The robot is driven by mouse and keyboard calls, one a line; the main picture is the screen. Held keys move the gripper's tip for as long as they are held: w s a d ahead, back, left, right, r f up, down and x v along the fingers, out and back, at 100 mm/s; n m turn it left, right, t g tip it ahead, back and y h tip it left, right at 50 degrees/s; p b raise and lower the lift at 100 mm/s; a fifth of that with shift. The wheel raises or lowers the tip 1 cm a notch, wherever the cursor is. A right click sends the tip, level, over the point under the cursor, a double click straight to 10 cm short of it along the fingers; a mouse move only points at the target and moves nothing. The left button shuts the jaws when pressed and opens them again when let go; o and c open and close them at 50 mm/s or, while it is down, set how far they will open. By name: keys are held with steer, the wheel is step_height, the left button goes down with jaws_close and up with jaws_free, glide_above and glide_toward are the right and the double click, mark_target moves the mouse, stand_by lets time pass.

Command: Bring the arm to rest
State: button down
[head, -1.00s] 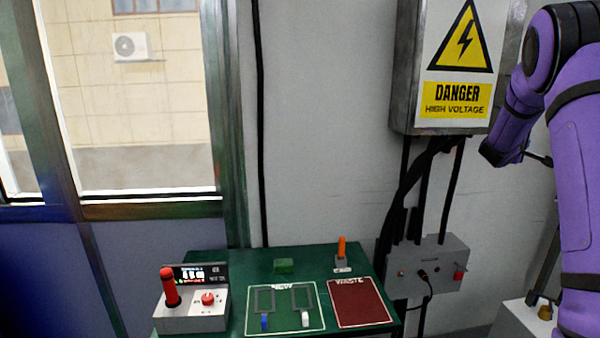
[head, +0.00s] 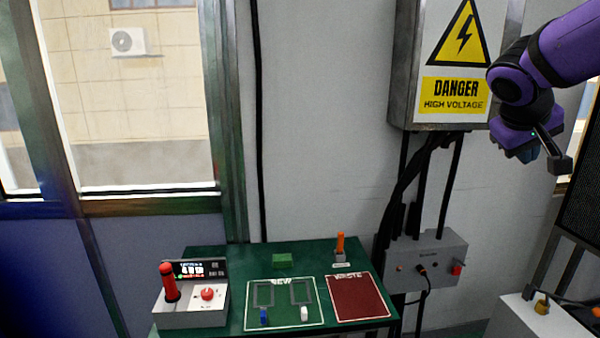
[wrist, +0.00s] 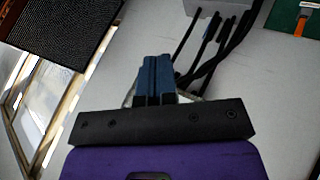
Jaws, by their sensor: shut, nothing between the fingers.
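My purple arm reaches in from the upper right in the head view. My gripper (head: 522,150) hangs in the air in front of the wall, just right of and below the high-voltage box. In the wrist view the two blue fingers of my gripper (wrist: 155,62) lie side by side, shut with nothing between them. The gripper is well apart from the green table (head: 217,251), which stands low and to the left.
The danger-marked box (head: 455,100) is close left of my gripper. Below it are black cables and a grey socket box (head: 438,258). The table holds a control box (head: 192,314), a red waste mat (head: 356,299) and an orange-handled tool (head: 340,244). A white-topped unit (head: 545,325) stands lower right.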

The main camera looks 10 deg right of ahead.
steer(key=s+a+f+y, duration=0.2)
steer(key=s+a+y, duration=0.1)
steer(key=s+a, duration=0.4)
steer(key=s+a+f+n+t+y, duration=0.1)
steer(key=s+a+f+y, duration=0.2)
steer(key=s+a, duration=0.4)
steer(key=a+y, duration=0.1)
steer(key=a, duration=0.2)
steer(key=shift+n, duration=0.3)
steer(key=shift+s, duration=0.1)
